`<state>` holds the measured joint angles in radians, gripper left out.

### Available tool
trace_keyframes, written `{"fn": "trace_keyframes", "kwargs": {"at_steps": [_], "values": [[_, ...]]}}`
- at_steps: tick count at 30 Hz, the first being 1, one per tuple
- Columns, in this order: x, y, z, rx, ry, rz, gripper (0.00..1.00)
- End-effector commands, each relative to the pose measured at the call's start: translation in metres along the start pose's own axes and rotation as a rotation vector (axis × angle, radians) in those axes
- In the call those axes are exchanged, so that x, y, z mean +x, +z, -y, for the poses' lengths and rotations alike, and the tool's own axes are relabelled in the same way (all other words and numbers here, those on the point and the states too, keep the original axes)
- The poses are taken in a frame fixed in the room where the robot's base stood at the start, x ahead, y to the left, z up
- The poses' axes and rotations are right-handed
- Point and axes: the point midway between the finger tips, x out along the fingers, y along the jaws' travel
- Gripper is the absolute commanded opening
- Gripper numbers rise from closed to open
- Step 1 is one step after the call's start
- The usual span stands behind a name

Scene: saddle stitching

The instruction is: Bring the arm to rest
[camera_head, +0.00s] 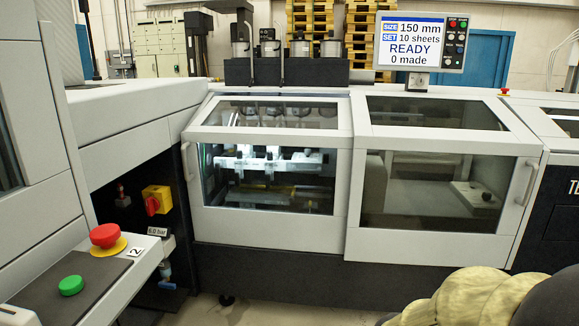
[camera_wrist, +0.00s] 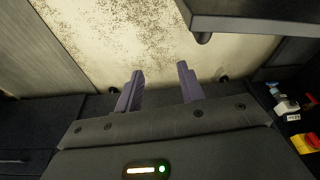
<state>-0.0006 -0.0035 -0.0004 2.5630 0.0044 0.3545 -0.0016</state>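My gripper (camera_wrist: 160,85) shows in the wrist view with its two purple-grey fingers apart and nothing between them. It is over a stained pale floor (camera_wrist: 110,30), beside dark machine panels. In the head view the gripper itself is not visible; a pale rounded part of my arm (camera_head: 465,300) shows at the bottom right, in front of the stitching machine (camera_head: 350,180).
The machine's two windowed covers are shut. Its screen (camera_head: 410,40) reads 150 mm, 10 sheets, READY, 0 made. A red button (camera_head: 104,235) and green button (camera_head: 71,285) are at the lower left. A yellow-and-red switch (camera_head: 156,200) sits in a recess marked 6.0 bar.

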Motion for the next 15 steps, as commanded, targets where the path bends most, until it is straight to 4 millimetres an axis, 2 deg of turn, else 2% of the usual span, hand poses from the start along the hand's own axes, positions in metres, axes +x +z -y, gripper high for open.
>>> {"fn": "trace_keyframes", "kwargs": {"at_steps": [1, 7, 15], "values": [[-0.015, -0.004, 0.0, 0.0, 0.0, 0.0, 0.39], [-0.046, -0.012, 0.0, -0.001, 0.001, -0.002, 0.39], [-0.106, -0.026, 0.0, -0.002, 0.001, -0.003, 0.39]]}}
